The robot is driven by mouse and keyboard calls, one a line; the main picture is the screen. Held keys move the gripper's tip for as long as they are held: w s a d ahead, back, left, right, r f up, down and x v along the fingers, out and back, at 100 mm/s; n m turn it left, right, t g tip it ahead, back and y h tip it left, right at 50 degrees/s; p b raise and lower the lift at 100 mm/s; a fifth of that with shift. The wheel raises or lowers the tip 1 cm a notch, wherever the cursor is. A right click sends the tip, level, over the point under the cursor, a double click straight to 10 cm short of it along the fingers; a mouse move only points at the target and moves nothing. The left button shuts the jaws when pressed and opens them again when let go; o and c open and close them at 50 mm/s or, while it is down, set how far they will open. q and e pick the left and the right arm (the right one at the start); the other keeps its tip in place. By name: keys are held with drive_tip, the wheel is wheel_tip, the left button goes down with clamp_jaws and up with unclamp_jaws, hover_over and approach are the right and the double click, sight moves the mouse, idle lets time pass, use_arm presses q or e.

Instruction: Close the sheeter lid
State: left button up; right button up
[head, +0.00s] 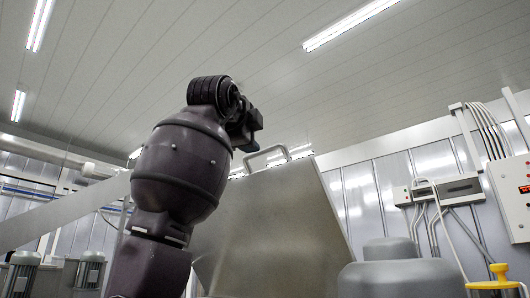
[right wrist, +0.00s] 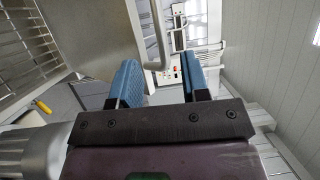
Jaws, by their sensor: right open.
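The sheeter lid (head: 275,220) is a large brushed-metal panel, raised and tilted, in the middle of the head view. A bent metal handle (head: 265,156) stands at its top edge. My right gripper (head: 244,143) is at the upper left of the lid, close to the handle and partly hidden by my dark arm. In the right wrist view my right gripper (right wrist: 160,75) is open with two blue fingers. The handle (right wrist: 156,40) reaches down into the space between the fingertips; contact cannot be told. The lid (right wrist: 95,35) fills the left there. My left gripper is out of view.
Rounded grey housings (head: 388,275) and a yellow knob (head: 495,280) are at the lower right. Electrical boxes (head: 440,190) hang on the wall. Grey motors (head: 90,272) stand at the lower left. A wire grille (right wrist: 30,45) shows at the wrist view's left.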

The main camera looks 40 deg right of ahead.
sight(263, 151)
drive_tip(key=p+x, duration=0.2)
drive_tip(key=x, duration=0.7)
drive_tip(key=shift+w+d, duration=0.2)
drive_tip(key=shift+d, duration=0.15)
clamp_jaws()
